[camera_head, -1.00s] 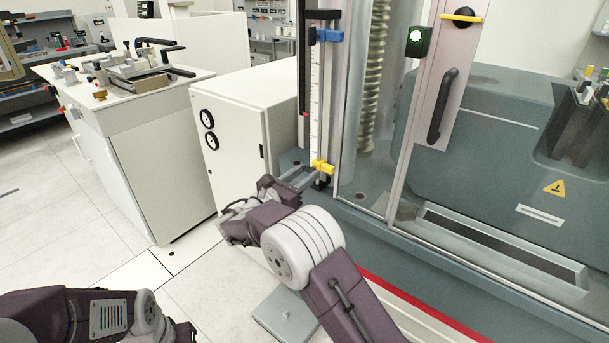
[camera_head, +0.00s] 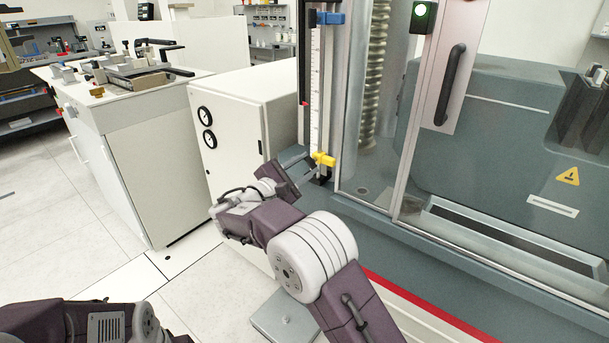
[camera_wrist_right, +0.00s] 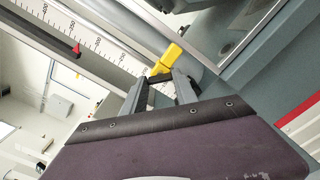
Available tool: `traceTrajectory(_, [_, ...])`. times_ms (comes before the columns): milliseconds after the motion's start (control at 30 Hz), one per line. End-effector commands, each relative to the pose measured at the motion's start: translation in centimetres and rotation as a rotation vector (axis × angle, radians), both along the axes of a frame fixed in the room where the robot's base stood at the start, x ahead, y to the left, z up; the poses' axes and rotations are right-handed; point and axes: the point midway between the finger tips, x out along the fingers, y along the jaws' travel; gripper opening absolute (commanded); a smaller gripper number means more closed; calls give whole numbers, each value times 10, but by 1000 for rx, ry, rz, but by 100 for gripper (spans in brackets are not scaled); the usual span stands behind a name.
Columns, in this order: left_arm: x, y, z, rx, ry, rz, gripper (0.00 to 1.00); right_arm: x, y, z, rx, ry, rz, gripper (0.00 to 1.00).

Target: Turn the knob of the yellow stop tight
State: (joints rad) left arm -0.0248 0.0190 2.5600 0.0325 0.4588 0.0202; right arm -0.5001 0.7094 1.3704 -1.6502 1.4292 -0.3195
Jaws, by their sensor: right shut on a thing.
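The yellow stop (camera_head: 323,159) sits low on the upright white scale (camera_head: 316,100), beside the machine's clear guard. My right gripper (camera_head: 308,166) reaches it from the lower left with its fingertips at the stop. In the right wrist view the yellow stop (camera_wrist_right: 168,60) lies right at the tips of my right gripper (camera_wrist_right: 172,78), which is shut on the stop's knob. The knob itself is mostly hidden between the fingers. My left arm shows at the lower left of the head view, but its gripper is out of frame.
A blue stop (camera_head: 331,18) sits higher on the scale, and a red pointer (camera_wrist_right: 77,49) shows along it. The clear guard door with its dark handle (camera_head: 450,85) stands to the right. A white cabinet (camera_head: 230,140) stands close to the left.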

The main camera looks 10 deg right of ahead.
Motion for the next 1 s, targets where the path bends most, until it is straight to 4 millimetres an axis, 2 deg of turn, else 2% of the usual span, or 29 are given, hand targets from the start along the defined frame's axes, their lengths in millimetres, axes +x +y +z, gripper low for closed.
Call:
traceTrajectory(33, [0, 0, -11, 0, 0, 0, 36, 0, 0, -5, 28, -37, -1, 0])
traceTrajectory(500, [0, 0, -59, 0, 0, 0, 36, 0, 0, -5, 298, -383, 0, 0])
traceTrajectory(1000, [0, 0, -90, 0, 0, 0, 36, 0, 0, -2, 485, -623, 0, 0])
